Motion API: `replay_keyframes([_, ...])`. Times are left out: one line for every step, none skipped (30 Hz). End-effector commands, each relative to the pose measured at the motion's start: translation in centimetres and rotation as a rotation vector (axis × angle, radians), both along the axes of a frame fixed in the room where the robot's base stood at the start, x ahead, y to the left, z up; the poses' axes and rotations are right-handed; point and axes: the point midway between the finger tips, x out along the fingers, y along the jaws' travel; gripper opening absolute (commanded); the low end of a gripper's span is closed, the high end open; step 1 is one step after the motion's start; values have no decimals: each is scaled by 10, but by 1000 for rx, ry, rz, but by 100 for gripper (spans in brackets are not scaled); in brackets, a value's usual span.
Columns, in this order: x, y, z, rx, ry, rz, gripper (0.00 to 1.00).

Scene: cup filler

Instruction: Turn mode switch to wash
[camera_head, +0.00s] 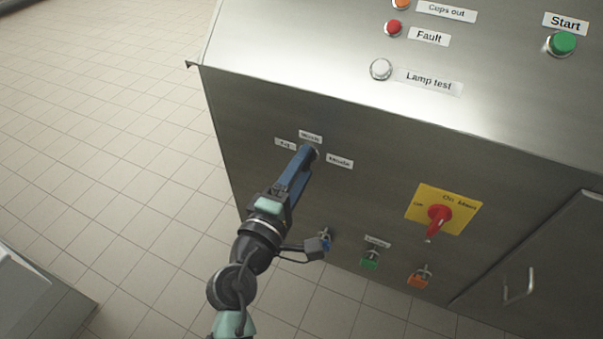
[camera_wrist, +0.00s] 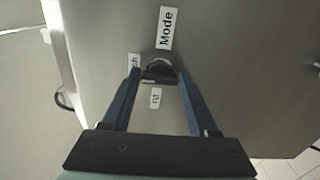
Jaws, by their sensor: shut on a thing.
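The mode switch (camera_wrist: 158,72) is a dark knob with a silver collar on the front of the steel cabinet. Around it are the labels "Mode" (camera_head: 340,161), "Wash" (camera_head: 310,136) and "Fill" (camera_head: 285,144). In the wrist view the "Wash" label (camera_wrist: 135,62) is partly covered by a finger. My gripper (camera_head: 309,153) has blue fingers and reaches the knob from the front. In the wrist view the gripper (camera_wrist: 159,76) is shut on the knob, one finger at each side. The fingers hide most of the knob in the head view, and I cannot tell which label it points to.
A red main switch (camera_head: 438,218) on a yellow plate is to the right. Below hang a blue (camera_head: 325,243), a green (camera_head: 370,260) and an orange key tag (camera_head: 419,277). The sloped top carries lamps and a green start button (camera_head: 562,43). Tiled floor (camera_head: 110,120) is clear at left.

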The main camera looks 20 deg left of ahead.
Motion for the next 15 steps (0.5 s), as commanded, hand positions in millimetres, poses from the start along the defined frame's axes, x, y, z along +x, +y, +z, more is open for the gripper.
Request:
replay_keyframes([0,0,-2,16,1,-1,4])
replay_keyframes([0,0,-2,25,1,-1,4])
replay_keyframes([0,0,-2,34,1,-1,4])
replay_keyframes([0,0,-2,40,1,-1,4])
replay_keyframes([0,0,-2,46,0,-1,4])
replay_keyframes([0,0,-2,52,0,-1,4])
replay_keyframes([0,0,-2,55,0,-1,4])
replay_keyframes([0,0,-2,58,0,-1,4])
replay_keyframes([0,0,-1,61,0,-1,4])
replay_keyframes([0,0,-1,62,1,-1,4])
replay_keyframes([0,0,-1,63,1,-1,4])
replay_keyframes([0,0,-1,64,1,-1,4])
replay_keyframes([0,0,-1,65,1,-1,4])
replay_keyframes([0,0,-1,65,1,-1,4])
replay_keyframes([0,0,-1,65,1,-1,4])
